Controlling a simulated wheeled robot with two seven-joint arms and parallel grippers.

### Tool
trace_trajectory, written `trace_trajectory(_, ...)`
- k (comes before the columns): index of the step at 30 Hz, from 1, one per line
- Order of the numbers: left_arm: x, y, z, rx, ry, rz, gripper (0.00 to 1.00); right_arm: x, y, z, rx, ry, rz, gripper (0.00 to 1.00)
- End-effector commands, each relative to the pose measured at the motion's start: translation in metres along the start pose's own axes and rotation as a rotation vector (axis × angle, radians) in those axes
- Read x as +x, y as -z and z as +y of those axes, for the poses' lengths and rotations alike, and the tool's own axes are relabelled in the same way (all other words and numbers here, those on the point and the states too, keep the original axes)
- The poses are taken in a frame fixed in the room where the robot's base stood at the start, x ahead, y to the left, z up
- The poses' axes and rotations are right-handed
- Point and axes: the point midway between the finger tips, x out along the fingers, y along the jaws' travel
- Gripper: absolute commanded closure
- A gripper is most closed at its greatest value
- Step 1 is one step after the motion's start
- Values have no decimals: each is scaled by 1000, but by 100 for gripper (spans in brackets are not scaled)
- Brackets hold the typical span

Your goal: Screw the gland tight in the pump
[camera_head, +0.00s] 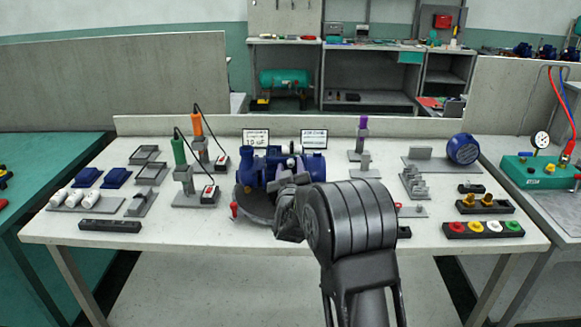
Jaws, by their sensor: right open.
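The blue pump (256,172) stands at the middle of the white table on a dark round base (255,207). My right arm comes in from the bottom, and its black gripper (287,208) is in front of the pump, covering part of its near right side. The right gripper is open; its fingertips are hard to make out, and I cannot tell if they touch the pump. I cannot make out the gland; it may be hidden behind my gripper or arm. My left gripper is not in view.
Green (179,152) and orange (198,125) upright tools stand left of the pump, a purple one (362,128) right. Several white parts (75,199) and trays lie at left. A plug rack (484,229) sits front right.

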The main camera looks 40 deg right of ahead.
Motion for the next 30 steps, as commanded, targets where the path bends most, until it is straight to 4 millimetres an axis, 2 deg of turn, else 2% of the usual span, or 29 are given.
trace_trajectory(4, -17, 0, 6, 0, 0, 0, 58, 0, 4, 1, -142, 2, -2, 60)
trace_trajectory(9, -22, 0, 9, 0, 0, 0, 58, 0, 2, 0, -262, 1, -1, 60)
trace_trajectory(27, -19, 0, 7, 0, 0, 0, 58, 0, 1, 0, -262, 0, 0, 60)
trace_trajectory(30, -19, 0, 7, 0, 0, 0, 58, 0, 1, 0, -262, 0, 0, 66)
